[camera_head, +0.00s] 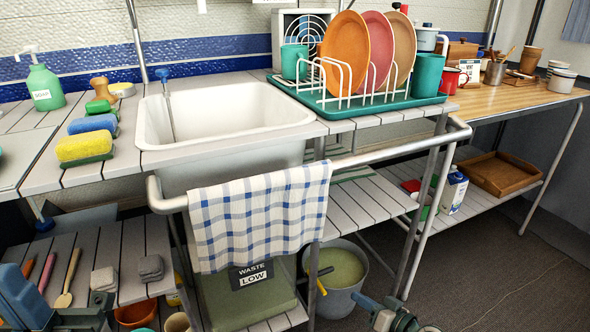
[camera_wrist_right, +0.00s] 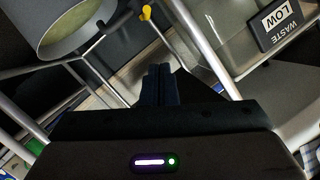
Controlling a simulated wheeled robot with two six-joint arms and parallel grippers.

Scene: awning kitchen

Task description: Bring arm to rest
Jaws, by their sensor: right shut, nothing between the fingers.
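My right arm's end (camera_head: 385,315) shows at the bottom edge of the head view, below and right of the grey bucket. In the right wrist view my right gripper (camera_wrist_right: 160,75) has its two dark fingers together, with nothing between them. It points in under the sink counter, toward the gap between the bucket and the waste bin, and is seen holding no object. At the bottom left of the head view, blue and dark parts, likely of my left arm, are cut by the edge. I cannot make out the left fingers.
The grey bucket (camera_head: 345,280) and the green waste bin (camera_head: 235,300) stand under the counter. A metal rail (camera_head: 400,148) with a checked towel (camera_head: 262,215) runs along the front. A sink (camera_head: 215,115) and dish rack (camera_head: 345,105) are above. The dark floor (camera_head: 500,270) at right is clear.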

